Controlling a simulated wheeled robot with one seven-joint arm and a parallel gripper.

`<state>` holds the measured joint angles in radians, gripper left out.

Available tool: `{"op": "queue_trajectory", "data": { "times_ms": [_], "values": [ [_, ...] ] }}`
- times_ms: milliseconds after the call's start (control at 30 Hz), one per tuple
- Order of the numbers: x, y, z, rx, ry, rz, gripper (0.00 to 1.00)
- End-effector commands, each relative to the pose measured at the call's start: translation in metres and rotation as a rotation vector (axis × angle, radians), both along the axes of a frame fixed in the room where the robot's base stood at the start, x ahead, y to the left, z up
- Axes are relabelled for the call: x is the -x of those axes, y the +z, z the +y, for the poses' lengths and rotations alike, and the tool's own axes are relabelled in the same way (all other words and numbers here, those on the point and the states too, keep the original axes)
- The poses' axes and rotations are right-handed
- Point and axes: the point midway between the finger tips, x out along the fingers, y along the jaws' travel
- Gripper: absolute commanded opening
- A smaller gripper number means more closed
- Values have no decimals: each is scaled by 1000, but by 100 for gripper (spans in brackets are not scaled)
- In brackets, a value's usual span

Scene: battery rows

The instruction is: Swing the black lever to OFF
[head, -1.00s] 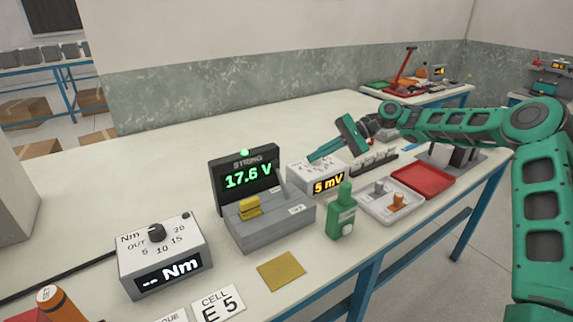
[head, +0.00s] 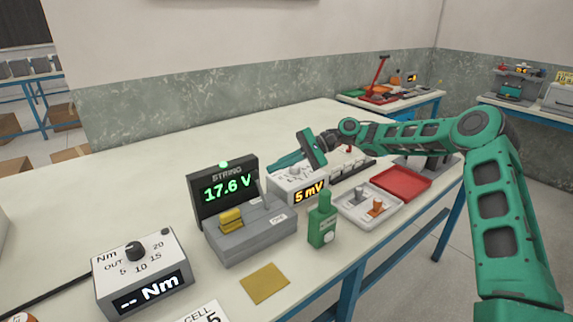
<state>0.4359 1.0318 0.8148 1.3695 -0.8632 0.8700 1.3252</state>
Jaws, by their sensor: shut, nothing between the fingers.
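A grey switch box (head: 245,237) stands on the bench below a black STRING display (head: 223,191) that reads 17.6 V. A thin upright lever (head: 263,190) rises at the right end of the box, beside the display; it looks grey here and its black part is hard to make out. A small white label lies near its foot, too small to read surely. A yellow block (head: 231,219) sits on the left of the box. My gripper (head: 270,166) is shut and empty, its green fingers pointing left, behind and above the lever; I see no clear contact.
A white 5 mV meter (head: 295,184) stands right of the switch box, under my gripper. A green bottle-shaped item (head: 321,228) stands in front. A parts tray (head: 352,211) and red tray (head: 402,181) lie right. A torque box (head: 142,275) stands front left. The bench behind the display is clear.

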Motion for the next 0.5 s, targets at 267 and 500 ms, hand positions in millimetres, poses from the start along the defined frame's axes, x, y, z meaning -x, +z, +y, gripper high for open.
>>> {"op": "queue_trajectory", "data": {
  "times_ms": [267,500],
  "values": [
    [8,-13,35,1,3,-1,0],
    [9,-17,44,0,0,-1,0]
  ]
}}
